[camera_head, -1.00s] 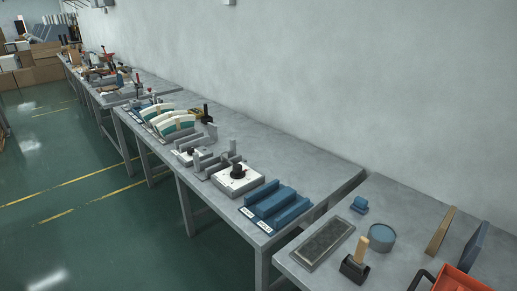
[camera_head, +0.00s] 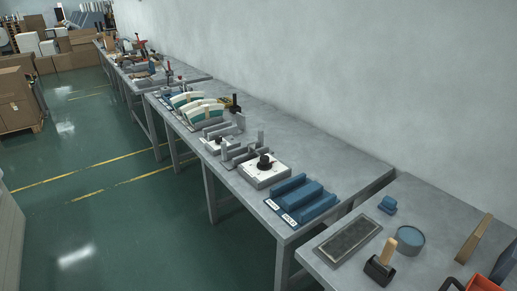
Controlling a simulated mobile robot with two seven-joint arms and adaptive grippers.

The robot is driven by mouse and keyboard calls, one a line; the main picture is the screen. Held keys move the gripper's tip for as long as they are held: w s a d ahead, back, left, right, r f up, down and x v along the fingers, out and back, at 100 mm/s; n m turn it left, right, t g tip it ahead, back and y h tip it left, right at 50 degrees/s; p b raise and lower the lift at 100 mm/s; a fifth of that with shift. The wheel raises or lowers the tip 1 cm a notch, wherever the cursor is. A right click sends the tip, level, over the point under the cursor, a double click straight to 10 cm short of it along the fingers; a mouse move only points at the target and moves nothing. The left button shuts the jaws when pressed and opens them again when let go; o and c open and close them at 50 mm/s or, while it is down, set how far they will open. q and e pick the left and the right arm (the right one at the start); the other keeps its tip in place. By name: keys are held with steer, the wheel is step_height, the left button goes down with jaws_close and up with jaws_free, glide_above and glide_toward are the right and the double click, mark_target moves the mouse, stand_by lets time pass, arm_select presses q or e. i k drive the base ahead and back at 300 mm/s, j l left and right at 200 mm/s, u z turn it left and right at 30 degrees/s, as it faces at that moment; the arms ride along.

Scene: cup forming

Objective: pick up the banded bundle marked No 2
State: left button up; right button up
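Two curved white and teal pieces lie side by side on the middle grey table, and they look like the banded bundles. The farther one (camera_head: 186,98) is partly hidden by the nearer one (camera_head: 205,113). Each shows a pale strip across its middle. Any number marks are too small to read, so I cannot tell which is No 2. Neither of my grippers is in view.
On the same table (camera_head: 335,160) stand white-based fixtures (camera_head: 265,171) and a blue slotted holder (camera_head: 303,201) with white labels. A nearer table holds a dark plate (camera_head: 350,236) and a blue tin (camera_head: 410,240). Green floor (camera_head: 120,215) in front is clear.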

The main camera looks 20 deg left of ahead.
mark_target(205, 112)
steer(key=i+j, duration=0.35)
steer(key=j, duration=0.3)
steer(key=i+j+z, duration=0.1)
steer(key=i+j, duration=0.25)
steer(key=j, duration=0.3)
steer(key=i+j, duration=0.2)
steer(key=j+z, duration=0.05)
steer(key=j, duration=0.05)
